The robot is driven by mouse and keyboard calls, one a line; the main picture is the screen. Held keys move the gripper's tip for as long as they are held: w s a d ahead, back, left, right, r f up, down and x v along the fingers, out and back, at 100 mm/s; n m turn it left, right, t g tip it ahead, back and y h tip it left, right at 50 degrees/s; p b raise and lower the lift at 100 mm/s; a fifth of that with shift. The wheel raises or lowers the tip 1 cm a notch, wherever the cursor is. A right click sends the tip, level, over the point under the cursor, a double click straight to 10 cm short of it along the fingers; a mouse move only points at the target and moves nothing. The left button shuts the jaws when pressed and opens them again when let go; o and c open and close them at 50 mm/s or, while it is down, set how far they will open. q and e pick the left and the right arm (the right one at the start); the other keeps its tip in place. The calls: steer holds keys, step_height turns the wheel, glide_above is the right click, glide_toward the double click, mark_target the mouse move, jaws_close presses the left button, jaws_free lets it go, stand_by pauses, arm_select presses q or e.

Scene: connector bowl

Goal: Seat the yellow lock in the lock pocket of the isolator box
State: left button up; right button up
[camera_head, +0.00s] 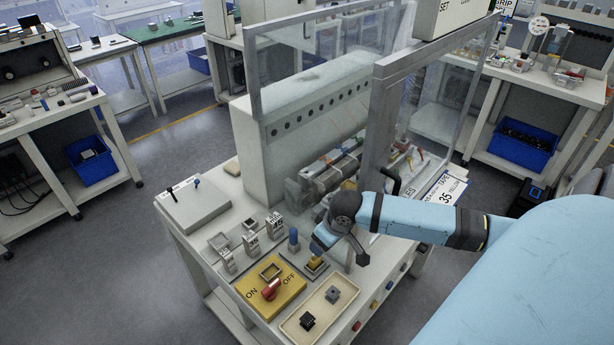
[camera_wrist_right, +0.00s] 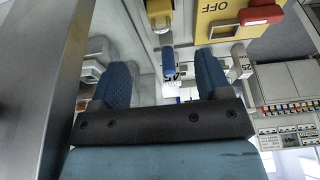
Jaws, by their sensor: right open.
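The isolator box (camera_head: 288,297) is a yellow block marked ON and OFF, with a red knob (camera_head: 270,290) and a square raised pocket (camera_head: 270,271). It also shows at the top of the right wrist view (camera_wrist_right: 222,28). A small yellow piece, apparently the yellow lock (camera_head: 316,263), stands just right of the box; it also shows in the wrist view (camera_wrist_right: 159,10). My right gripper (camera_head: 319,243) is close to the lock, partly covering it in the head view. In the wrist view its blue fingers (camera_wrist_right: 164,82) are apart, with nothing gripped. My left gripper is not in view.
A blue-topped peg (camera_head: 293,238) stands close left of my right gripper. A tray (camera_head: 342,308) with a black and a grey block lies in front. Grey sockets stand behind the box. A metal-framed clear panel (camera_head: 375,120) rises close behind my right arm.

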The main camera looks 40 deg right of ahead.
mark_target(316, 258)
steer(key=x, duration=1.2)
steer(key=shift+a+f, duration=0.1)
steer(key=shift+f, duration=0.05)
steer(key=c, duration=1.1)
